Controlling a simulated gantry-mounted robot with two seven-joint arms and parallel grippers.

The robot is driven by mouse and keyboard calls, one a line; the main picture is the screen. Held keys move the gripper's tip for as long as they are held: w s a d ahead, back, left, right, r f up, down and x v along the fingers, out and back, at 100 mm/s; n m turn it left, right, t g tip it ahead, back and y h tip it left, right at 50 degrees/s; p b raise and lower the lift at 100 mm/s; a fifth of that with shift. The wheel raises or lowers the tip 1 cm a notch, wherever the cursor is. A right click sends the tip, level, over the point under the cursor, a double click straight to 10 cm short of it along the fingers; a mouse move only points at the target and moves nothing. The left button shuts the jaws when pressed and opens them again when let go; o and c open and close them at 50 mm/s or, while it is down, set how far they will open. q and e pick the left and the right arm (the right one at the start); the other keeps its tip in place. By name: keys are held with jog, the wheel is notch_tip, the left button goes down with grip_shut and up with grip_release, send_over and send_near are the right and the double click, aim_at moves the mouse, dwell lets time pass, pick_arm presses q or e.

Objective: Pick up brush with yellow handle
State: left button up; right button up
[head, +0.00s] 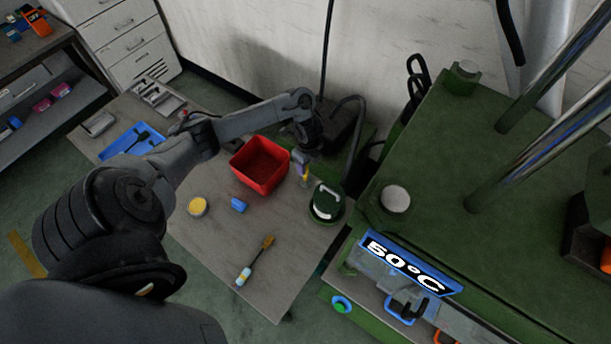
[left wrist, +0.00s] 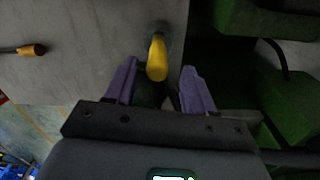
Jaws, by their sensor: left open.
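The brush with a yellow handle (left wrist: 157,60) stands near the table's right edge, its handle pointing up toward the camera in the left wrist view. In the head view its yellow part (head: 305,173) shows just below my left gripper (head: 303,163), right of the red bin. In the left wrist view the purple fingers of my left gripper (left wrist: 151,88) are open, one on each side of the handle with gaps. The handle is closer to the middle than to either finger. The brush's lower end is largely hidden. My right gripper is not in view.
A red bin (head: 260,164) stands close to the left of the gripper. A dark green pot-like object (head: 327,204) is at the right table edge. A green machine (head: 480,190) stands right.

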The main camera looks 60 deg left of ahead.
pick_arm(q)
jog(key=f, duration=0.4)
jog(key=shift+s+a+f+b, duration=0.2)
jog(key=shift+s+b, duration=0.1)
jog(key=shift+s, duration=0.05)
jog(key=shift+f, duration=0.45)
jog(key=shift+c, duration=0.3)
grip_shut()
